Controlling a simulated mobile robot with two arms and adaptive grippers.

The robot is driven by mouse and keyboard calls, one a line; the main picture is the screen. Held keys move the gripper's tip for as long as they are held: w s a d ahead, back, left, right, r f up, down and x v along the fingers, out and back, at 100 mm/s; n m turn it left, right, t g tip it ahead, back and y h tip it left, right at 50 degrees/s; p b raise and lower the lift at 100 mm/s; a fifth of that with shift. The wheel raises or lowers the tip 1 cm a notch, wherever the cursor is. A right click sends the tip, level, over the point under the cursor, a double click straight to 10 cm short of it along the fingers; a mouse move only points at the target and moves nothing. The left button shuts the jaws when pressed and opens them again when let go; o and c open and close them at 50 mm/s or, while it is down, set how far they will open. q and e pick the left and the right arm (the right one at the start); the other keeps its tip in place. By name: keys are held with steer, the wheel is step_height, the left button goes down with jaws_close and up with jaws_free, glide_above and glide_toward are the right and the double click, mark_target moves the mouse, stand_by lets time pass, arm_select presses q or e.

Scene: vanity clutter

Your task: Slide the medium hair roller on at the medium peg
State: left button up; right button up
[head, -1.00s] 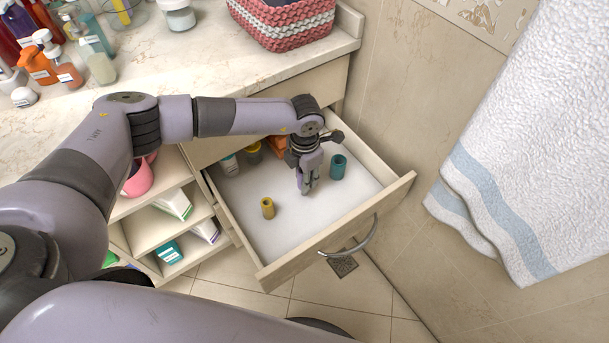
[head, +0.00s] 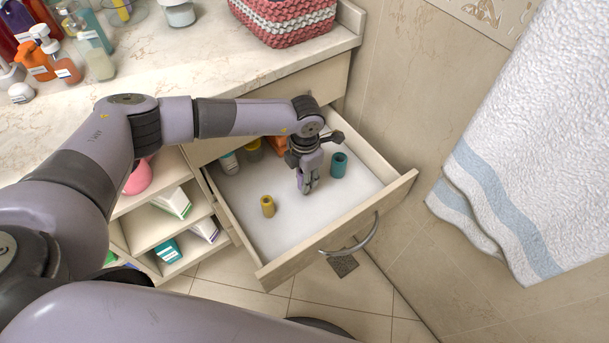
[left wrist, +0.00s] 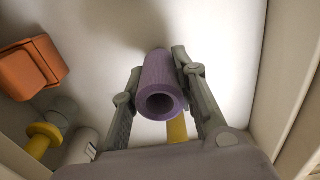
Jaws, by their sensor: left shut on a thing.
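In the left wrist view, a purple hollow hair roller (left wrist: 160,88) sits between the fingers of my left gripper, its open end facing the camera. My left gripper (head: 308,187) is shut on it, low inside the open drawer. In the head view the gripper largely hides this roller. A wider teal roller (head: 338,165) stands upright just right of the gripper. A narrower yellow roller (head: 267,206) stands to its lower left, and part of it shows beyond the purple one in the left wrist view (left wrist: 177,128). I cannot make out the medium peg. My right gripper is not in view.
The drawer (head: 392,190) has raised walls around a white floor. An orange container (head: 278,146), a yellow-and-grey jar (head: 253,150) and a white bottle (head: 229,162) stand at its back left. The drawer floor near the front is clear. A towel (head: 530,150) hangs at right.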

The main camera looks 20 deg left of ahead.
arm_select(q)
steer(key=shift+f+b, duration=0.45)
steer(key=shift+f, duration=0.2)
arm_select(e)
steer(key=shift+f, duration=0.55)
arm_select(q)
steer(key=shift+f+b, duration=0.8)
steer(key=shift+f, duration=0.25)
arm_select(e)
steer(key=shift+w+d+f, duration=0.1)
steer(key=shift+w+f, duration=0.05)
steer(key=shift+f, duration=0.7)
arm_select(q)
steer(key=o, duration=0.9)
steer(key=shift+c, duration=0.2)
steer(key=shift+r, duration=4.05)
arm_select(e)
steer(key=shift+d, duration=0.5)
arm_select(q)
steer(key=shift+r, duration=0.1)
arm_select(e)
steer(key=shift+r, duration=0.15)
